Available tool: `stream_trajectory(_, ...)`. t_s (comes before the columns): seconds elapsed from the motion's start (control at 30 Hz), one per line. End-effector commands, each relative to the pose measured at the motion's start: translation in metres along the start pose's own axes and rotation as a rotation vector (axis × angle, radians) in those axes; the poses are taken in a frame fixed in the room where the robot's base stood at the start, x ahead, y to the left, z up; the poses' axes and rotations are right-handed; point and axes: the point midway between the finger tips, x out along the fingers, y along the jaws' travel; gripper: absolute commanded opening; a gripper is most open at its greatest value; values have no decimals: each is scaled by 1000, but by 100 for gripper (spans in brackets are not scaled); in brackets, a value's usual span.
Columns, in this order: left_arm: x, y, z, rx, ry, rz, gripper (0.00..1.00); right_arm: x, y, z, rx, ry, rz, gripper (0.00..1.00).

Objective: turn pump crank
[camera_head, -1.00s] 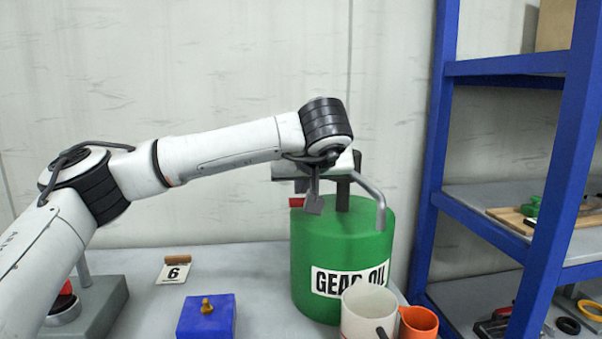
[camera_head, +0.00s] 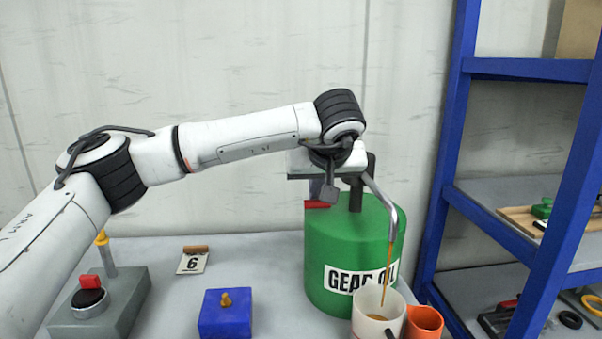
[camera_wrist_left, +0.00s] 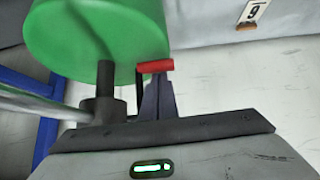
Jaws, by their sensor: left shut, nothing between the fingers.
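The green gear oil drum (camera_head: 335,245) stands on the table with a dark pump post (camera_head: 356,195) and a grey curved spout (camera_head: 384,200) on top. A thin brown oil stream (camera_head: 388,272) falls from the spout into a white mug (camera_head: 366,322) that holds some oil. The crank's red handle (camera_head: 316,205) is at the drum's upper left; the handle also shows in the left wrist view (camera_wrist_left: 155,66). My left gripper (camera_head: 316,189) is shut and empty, fingertips right at the red handle; whether they touch is unclear. My wrist hides much of the pump. My right gripper is not in view.
An orange cup (camera_head: 424,322) stands beside the mug. A blue shelf (camera_head: 452,150) bounds the right.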

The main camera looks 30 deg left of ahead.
Motion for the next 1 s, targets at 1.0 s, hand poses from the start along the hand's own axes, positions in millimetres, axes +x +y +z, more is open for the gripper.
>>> stream_trajectory(1.0, -48, -5, -29, -3, 2, 4, 0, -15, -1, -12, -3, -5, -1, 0)
